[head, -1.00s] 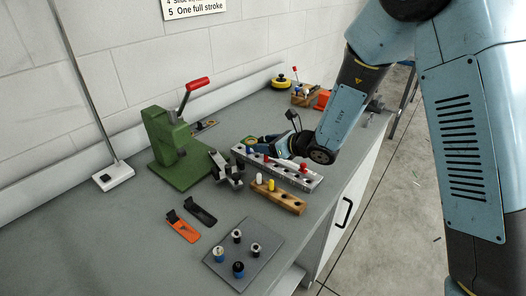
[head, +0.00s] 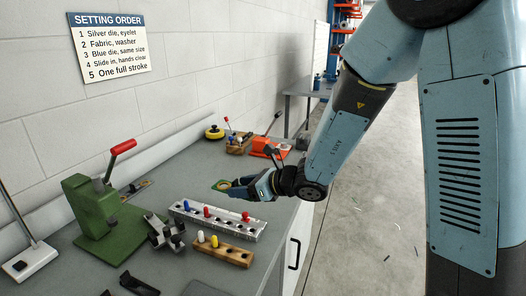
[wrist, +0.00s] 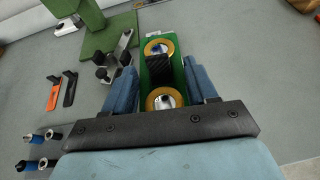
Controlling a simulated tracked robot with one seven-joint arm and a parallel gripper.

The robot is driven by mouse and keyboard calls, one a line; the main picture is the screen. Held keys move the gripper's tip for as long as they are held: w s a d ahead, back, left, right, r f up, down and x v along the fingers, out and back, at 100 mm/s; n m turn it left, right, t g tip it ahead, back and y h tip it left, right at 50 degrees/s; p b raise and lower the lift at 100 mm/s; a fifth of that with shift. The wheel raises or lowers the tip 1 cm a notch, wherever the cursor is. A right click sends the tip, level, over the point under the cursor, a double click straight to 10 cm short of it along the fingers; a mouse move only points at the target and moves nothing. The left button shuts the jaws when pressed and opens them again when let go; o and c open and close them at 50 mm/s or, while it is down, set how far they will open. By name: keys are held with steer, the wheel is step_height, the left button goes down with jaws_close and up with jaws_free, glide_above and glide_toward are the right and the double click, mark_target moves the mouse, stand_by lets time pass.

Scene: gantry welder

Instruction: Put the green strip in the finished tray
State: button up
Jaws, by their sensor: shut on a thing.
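The green strip (head: 221,185) is held at the tip of my gripper (head: 240,188), above the bench behind the silver rack. In the wrist view the strip (wrist: 146,57) lies lengthwise between the two blue fingers of my gripper (wrist: 160,86), which is shut on it. Two brass-coloured rings show on the strip, one near its far end and one near my palm. A dark block crosses the strip between the rings. I cannot pick out a finished tray in these views.
A green press (head: 88,205) stands left. A yellow disc (head: 214,132), wooden holder (head: 236,147) and orange tool (head: 262,146) sit at the back.

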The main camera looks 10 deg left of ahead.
steer(key=w+d+f+m+t+h, duration=0.2)
steer(key=w+d+m+t, duration=0.1)
steer(key=w+d, duration=0.55)
steer(key=w+d+f+m+t+h, duration=0.2)
steer(key=w+d+f+m+t, duration=0.1)
steer(key=w+d, duration=0.55)
steer(key=w+d+f+m+t+h, duration=0.1)
steer(key=w+d+m+h, duration=0.15)
steer(key=d, duration=0.65)
steer(key=w+d+f+m+t+h, duration=0.1)
steer(key=w+d+f+m+h, duration=0.15)
steer(key=d, duration=0.75)
steer(key=s+a+r+n+g+y, duration=0.1)
steer(key=s+a+r+n+y, duration=0.2)
steer(key=a, duration=0.7)
steer(key=s+a+r+n+g+y, duration=0.2)
steer(key=s+a+n+y, duration=0.15)
steer(key=a, duration=0.75)
steer(key=s+a+r+n+g+y, duration=0.2)
steer(key=s+a+r+n+g, duration=0.2)
steer(key=s+a, duration=1.2)
steer(key=shift+s+a+n+g+y, duration=0.4)
steer(key=shift+s+n+g, duration=0.45)
steer(key=shift+s, duration=0.25)
